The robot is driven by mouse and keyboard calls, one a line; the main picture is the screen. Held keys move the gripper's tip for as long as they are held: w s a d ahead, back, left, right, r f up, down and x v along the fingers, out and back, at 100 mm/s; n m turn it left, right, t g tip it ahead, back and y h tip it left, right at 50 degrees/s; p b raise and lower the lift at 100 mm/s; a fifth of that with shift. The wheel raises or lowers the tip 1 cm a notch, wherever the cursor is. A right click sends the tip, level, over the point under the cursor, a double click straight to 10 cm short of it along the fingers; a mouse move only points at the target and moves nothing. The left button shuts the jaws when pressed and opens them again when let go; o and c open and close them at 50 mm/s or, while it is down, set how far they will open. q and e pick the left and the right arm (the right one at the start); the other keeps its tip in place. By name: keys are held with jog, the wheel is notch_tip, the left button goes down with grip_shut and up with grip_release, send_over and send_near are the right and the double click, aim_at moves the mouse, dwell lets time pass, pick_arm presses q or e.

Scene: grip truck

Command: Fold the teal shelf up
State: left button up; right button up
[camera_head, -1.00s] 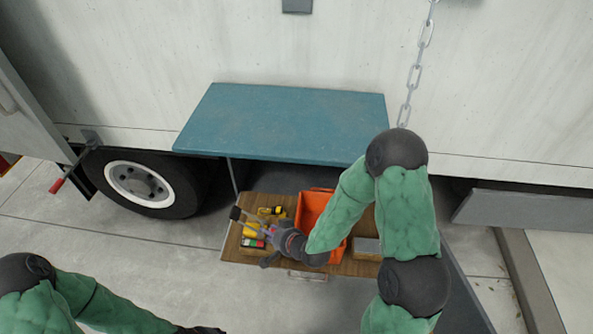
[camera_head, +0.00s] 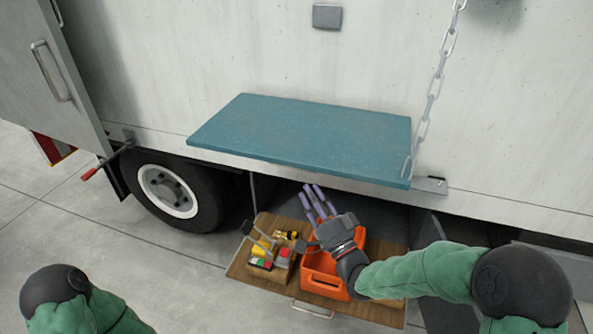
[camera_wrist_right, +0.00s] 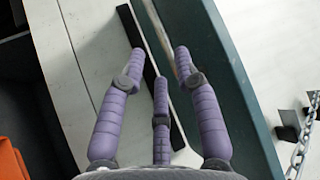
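The teal shelf (camera_head: 310,137) lies flat, sticking out from the white truck side in the head view. In the right wrist view its teal edge (camera_wrist_right: 225,75) runs down the right of the fingers. My right gripper (camera_head: 317,192) is just below the shelf's front edge, with purple fingers pointing up. In the right wrist view its three fingers (camera_wrist_right: 158,62) are spread and hold nothing. I cannot tell whether they touch the shelf. My left arm shows at the lower left, with its gripper out of view.
A chain (camera_head: 434,95) hangs at the shelf's right end. Below is an open wooden drawer (camera_head: 238,262) with an orange bin (camera_head: 322,285) and several tools (camera_head: 268,250). A wheel (camera_head: 170,192) and a red-handled crank (camera_head: 98,168) are at left. A grey latch plate (camera_head: 327,16) is above the shelf.

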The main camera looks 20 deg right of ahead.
aim_at(294, 166)
jog(key=b+x, duration=0.1)
jog(key=x, duration=0.8)
jog(key=shift+w+a+b, duration=0.15)
jog(key=shift+w+b, duration=0.1)
jog(key=shift+b, duration=0.15)
grip_shut()
